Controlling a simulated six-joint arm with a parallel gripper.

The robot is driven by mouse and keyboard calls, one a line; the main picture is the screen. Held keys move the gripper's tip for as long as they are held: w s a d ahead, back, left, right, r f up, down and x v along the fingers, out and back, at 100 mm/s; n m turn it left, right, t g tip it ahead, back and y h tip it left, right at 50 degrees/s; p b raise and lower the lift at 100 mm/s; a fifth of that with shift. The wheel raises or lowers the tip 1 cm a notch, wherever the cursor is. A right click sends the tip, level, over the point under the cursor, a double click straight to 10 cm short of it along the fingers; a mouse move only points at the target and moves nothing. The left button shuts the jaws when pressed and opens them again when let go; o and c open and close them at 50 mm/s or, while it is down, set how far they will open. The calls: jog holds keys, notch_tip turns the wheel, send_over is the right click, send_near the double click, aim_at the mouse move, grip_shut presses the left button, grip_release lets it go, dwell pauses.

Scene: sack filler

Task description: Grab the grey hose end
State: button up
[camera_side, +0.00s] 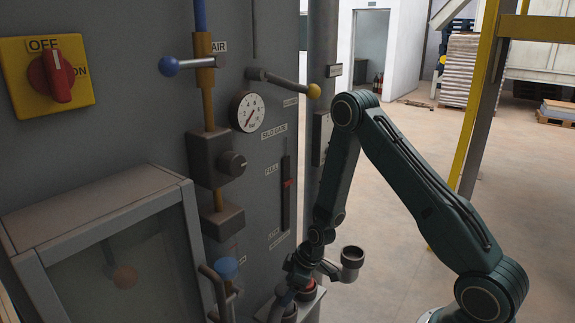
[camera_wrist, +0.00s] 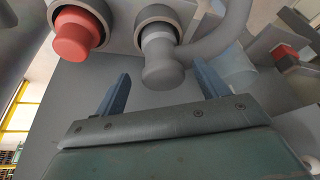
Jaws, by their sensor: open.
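The grey hose end (camera_wrist: 163,62) shows in the wrist view as a stepped grey plug in a round grey collar at the top middle. My gripper (camera_wrist: 163,88) is open, with its two blue fingers spread to the left and right of the plug's lower end. Nothing is held, and I cannot tell whether a finger touches the plug. In the side view my gripper (camera_side: 283,297) is low beside the grey cabinet, and the hose end is hard to make out there.
A red plug (camera_wrist: 78,36) sits in a collar to the left of the grey one. A curved grey pipe (camera_wrist: 225,35) runs close on the right. In the side view an open grey cup (camera_side: 352,257) stands beside my wrist. The cabinet's panel (camera_side: 110,130) carries levers and a gauge (camera_side: 247,112).

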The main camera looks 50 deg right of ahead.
jog(key=shift+w+f, duration=0.1)
jog(key=shift+f, duration=0.15)
jog(key=shift+a+f, duration=0.1)
jog(key=shift+x, duration=2.5)
jog(key=shift+a, duration=0.1)
jog(key=c, duration=1.1)
